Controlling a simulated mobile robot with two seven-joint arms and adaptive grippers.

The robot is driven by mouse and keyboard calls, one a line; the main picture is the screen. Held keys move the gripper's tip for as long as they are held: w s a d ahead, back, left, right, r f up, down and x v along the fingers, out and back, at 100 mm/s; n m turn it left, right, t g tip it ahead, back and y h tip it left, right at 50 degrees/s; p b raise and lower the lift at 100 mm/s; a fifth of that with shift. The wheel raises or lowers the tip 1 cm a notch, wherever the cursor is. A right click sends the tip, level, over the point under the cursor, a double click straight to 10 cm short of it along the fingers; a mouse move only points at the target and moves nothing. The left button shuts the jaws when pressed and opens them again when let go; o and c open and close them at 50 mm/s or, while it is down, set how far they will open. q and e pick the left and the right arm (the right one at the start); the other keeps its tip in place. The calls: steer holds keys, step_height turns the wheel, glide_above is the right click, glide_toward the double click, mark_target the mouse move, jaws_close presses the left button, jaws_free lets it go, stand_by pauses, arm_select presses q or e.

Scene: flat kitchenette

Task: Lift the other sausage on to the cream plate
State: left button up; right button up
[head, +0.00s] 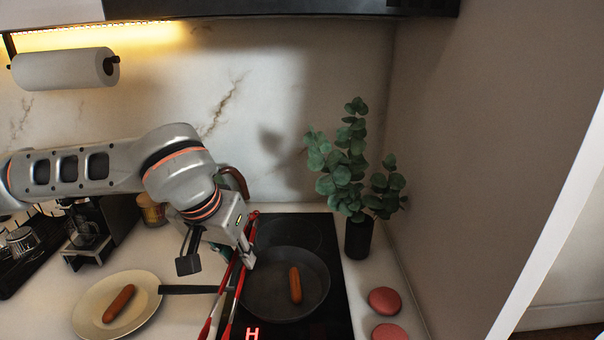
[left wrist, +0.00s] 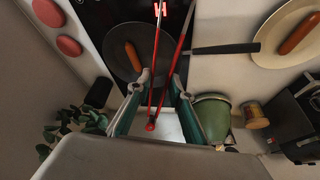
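One sausage (head: 295,285) lies in the dark frying pan (head: 262,302) on the cooktop; it also shows in the left wrist view (left wrist: 133,56). Another sausage (head: 119,304) lies on the cream plate (head: 88,311), left of the pan. Red tongs (head: 233,290) stretch across the pan's handle side, their joined end (left wrist: 151,126) toward the back. My left gripper (head: 217,262) is open, its fingers spread above the counter near the tongs. In the left wrist view the tongs show between the fingers (left wrist: 160,100); contact cannot be told. My right gripper is out of view.
The pan's handle (head: 188,289) reaches left toward the plate. A green kettle (left wrist: 213,118) and a yellow tin (head: 151,210) stand behind. A potted plant (head: 358,235) and pink discs (head: 384,300) are at the right, near the wall. A coffee machine (head: 112,215) stands at the left.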

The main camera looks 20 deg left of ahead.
arm_select(q)
steer(key=shift+w, duration=0.15)
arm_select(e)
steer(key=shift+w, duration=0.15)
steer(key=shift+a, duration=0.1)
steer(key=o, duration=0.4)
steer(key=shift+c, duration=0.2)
arm_select(q)
steer(key=w+d+r+n+t, duration=0.1)
steer(key=w+d+r, duration=0.2)
steer(key=w, duration=0.7)
steer(key=w+d+r+t+y, duration=0.1)
steer(key=w+d+r, duration=0.2)
steer(key=w, duration=0.7)
steer(key=shift+n+t, duration=0.4)
steer(key=shift+f, duration=0.15)
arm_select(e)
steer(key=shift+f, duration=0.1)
